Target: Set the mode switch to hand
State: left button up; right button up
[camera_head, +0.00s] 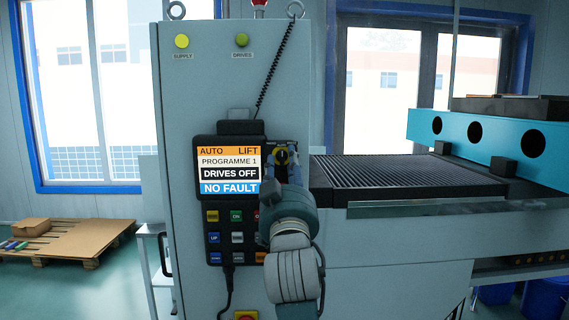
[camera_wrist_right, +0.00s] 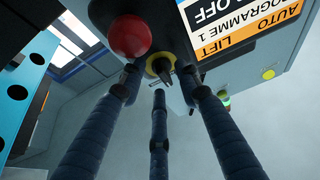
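The mode switch (camera_head: 281,157) is a black knob on a yellow ring at the upper right of the pendant (camera_head: 204,180). It also shows in the right wrist view (camera_wrist_right: 161,67). Its position labels are too small to read. The pendant's screen (camera_head: 229,171) reads AUTO, LIFT, PROGRAMME 1, DRIVES OFF, NO FAULT. My right gripper (camera_head: 281,181) is just in front of the switch and hides the pendant's lower right side. In the right wrist view its three fingers (camera_wrist_right: 162,88) are spread, with the knob beyond and between them. No contact is clear. My left gripper is not in view.
A red button (camera_wrist_right: 130,36) sits close beside the switch, near one finger. The pendant hangs on a grey cabinet (camera_head: 175,120). A ribbed black bed (camera_head: 390,173) and a blue beam (camera_head: 455,130) are to the right. A pallet (camera_head: 75,248) lies on the floor at left.

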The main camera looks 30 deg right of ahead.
grip_shut()
jog(key=n+p, duration=0.1)
jog(key=n+y+p, duration=0.1)
jog(key=shift+r+n+t, duration=0.2)
jog(key=shift+n+t, duration=0.1)
jog(key=shift+t, duration=0.1)
jog(key=n+y+p, duration=0.1)
jog(key=n+p, duration=0.1)
jog(key=n+y+p, duration=0.1)
jog(key=n+p, duration=0.1)
jog(key=n+y+p, duration=0.1)
jog(key=n, duration=0.1)
jog(key=shift+s+d+r+n+t+y+p, duration=0.15)
jog(key=shift+d+r+n+t+y+p, duration=0.1)
jog(key=shift+n+t+y+p, duration=0.15)
jog(key=shift+f+n+y+p, duration=0.1)
jog(key=shift+n+y+p, duration=0.7)
jog(key=shift+n+p, duration=0.85)
